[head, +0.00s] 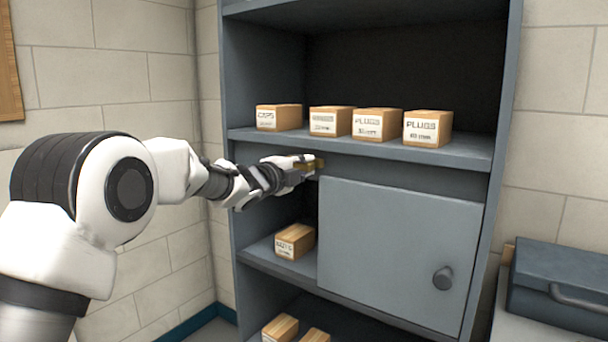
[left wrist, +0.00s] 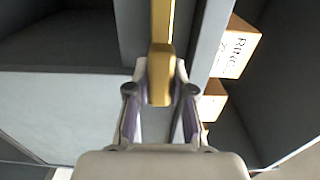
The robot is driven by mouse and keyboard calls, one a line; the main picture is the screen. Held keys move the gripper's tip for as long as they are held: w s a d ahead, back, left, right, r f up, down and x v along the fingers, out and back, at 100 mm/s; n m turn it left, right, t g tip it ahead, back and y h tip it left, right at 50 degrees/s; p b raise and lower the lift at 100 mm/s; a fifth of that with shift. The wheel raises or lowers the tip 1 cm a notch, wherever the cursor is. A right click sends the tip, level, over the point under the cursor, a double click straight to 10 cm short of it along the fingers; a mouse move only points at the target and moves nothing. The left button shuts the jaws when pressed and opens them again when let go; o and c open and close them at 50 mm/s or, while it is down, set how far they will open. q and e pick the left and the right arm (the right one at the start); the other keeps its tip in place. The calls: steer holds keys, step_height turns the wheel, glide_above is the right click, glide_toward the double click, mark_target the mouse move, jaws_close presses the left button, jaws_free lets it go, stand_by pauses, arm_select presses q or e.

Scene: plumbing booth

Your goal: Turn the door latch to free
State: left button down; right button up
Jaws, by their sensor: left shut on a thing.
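The door latch is a brass-yellow bar (head: 320,164) at the upper left corner of the grey cabinet door (head: 395,250). In the left wrist view the latch (left wrist: 162,35) runs from the top edge down to its blunt end between my fingertips. My left gripper (head: 304,169) reaches in from the left and is shut on the latch; it also shows in the left wrist view (left wrist: 160,85), one finger on each side of the bar. The door looks closed and has a round dark knob (head: 443,278) at its lower right. My right gripper is not in view.
The grey cabinet has a shelf (head: 465,152) above the door with several labelled boxes, including a PLUGS box (head: 427,129). Another box (head: 295,241) stands left of the door, with more below. A dark toolbox (head: 560,285) is at the right. Block walls enclose the corner.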

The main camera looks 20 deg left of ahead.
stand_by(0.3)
arm_select(q)
steer(key=c, duration=1)
jaws_free()
steer(key=v, duration=1.2)
